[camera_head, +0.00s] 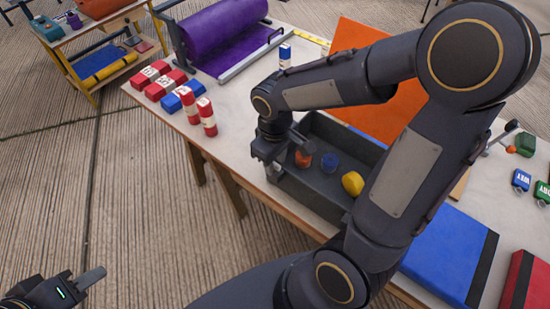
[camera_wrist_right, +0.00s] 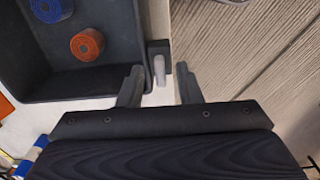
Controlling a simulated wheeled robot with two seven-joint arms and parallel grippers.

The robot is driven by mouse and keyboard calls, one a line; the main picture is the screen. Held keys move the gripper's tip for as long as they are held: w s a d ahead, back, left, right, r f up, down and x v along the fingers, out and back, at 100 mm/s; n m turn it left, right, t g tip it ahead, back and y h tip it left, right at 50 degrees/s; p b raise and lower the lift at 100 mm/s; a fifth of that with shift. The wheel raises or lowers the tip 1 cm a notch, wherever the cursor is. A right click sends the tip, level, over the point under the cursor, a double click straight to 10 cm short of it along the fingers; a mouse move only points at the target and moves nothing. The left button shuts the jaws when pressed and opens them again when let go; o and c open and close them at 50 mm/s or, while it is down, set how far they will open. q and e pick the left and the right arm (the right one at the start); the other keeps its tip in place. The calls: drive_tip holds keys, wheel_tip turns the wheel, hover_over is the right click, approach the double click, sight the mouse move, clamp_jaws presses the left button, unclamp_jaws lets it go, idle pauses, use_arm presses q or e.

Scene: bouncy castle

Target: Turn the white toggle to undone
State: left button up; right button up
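The white toggle (camera_wrist_right: 159,71) shows in the right wrist view as a short pale lever on a small dark mount (camera_wrist_right: 158,49), at the table edge beside the dark tray (camera_wrist_right: 75,86). Its lever points toward the bottom of that picture. My right gripper (camera_wrist_right: 160,76) is open and empty, with one finger to each side of the lever; I see no contact. In the head view my right gripper (camera_head: 272,158) is at the tray's left end, and I cannot make out the toggle there. My left gripper (camera_head: 82,284) is low at the left, over the floor, partly cut off.
The tray (camera_head: 308,193) holds an orange roll (camera_head: 304,158), a blue roll (camera_head: 330,162) and a yellow roll (camera_head: 352,183). Red and blue blocks (camera_head: 166,84) stand left on the table (camera_head: 235,125). A purple roll (camera_head: 222,32) lies behind. Blue (camera_head: 444,252) and red (camera_head: 527,284) pads lie right.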

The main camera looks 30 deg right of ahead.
sight(275, 164)
wheel_tip(275, 164, up, 8)
drive_tip(key=shift+f+p, duration=0.1)
drive_tip(key=shift+p, duration=0.2)
idle(0.6)
drive_tip(key=s+r+m+t+y, duration=0.2)
drive_tip(key=s+m+t, duration=0.3)
drive_tip(key=s, duration=0.6)
drive_tip(key=shift+s+a+m+t+y, duration=0.35)
drive_tip(key=shift+m+y, duration=0.25)
drive_tip(key=shift+y, duration=0.3)
